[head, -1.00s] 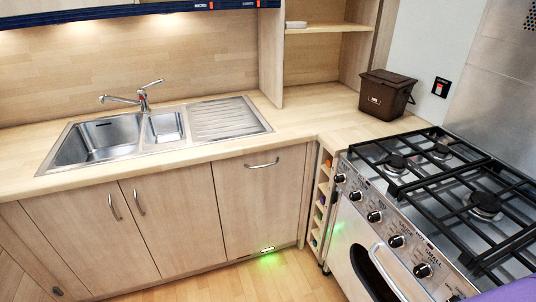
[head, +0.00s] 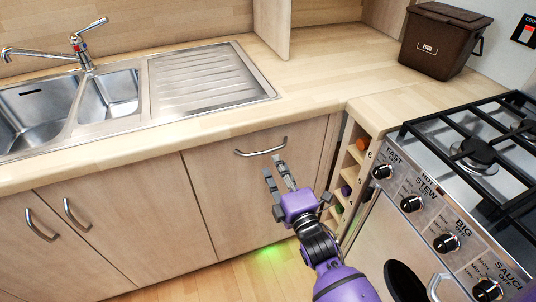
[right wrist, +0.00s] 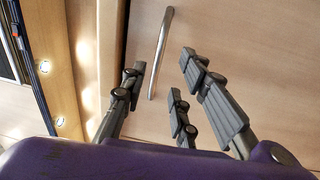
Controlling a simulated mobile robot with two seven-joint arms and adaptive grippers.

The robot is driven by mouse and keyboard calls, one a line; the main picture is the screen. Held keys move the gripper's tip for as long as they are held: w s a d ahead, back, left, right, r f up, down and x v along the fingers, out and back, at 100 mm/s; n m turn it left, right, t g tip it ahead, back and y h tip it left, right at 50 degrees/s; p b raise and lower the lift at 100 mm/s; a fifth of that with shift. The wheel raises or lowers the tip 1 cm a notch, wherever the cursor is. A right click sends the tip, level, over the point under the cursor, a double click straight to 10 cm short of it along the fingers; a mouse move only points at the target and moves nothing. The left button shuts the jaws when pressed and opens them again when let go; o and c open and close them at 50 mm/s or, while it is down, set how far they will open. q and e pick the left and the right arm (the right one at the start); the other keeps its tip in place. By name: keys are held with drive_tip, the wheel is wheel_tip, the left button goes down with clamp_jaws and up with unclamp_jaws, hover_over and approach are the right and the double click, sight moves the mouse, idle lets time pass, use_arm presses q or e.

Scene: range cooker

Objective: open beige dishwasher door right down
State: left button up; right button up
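The beige dishwasher door (head: 235,190) is the wood-fronted panel right of the two cupboard doors. It stands upright and closed under the worktop. Its curved metal handle (head: 260,151) runs across near its top edge. My purple right gripper (head: 276,172) is in front of the door, its grey fingertips just below the handle in the picture. In the right wrist view the fingers (right wrist: 162,75) are spread apart and empty, and the handle (right wrist: 160,55) shows between and beyond them. I cannot tell whether any fingertip touches it. My left gripper is not in view.
The range cooker (head: 430,230) stands close to the right of my right arm, with a narrow bottle rack (head: 345,185) between it and the door. The sink (head: 110,95) and a brown food bin (head: 440,40) are on the worktop. A green glow lies on the floor below the door.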

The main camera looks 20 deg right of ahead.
sight(269, 151)
drive_tip(key=w, duration=0.4)
drive_tip(key=w+r, duration=0.1)
drive_tip(key=w, duration=0.1)
drive_tip(key=shift+w+a, duration=0.15)
drive_tip(key=shift+w, duration=0.2)
drive_tip(key=shift+c, duration=0.5)
drive_tip(key=c, duration=0.6)
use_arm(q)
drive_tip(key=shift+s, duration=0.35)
use_arm(e)
clamp_jaws()
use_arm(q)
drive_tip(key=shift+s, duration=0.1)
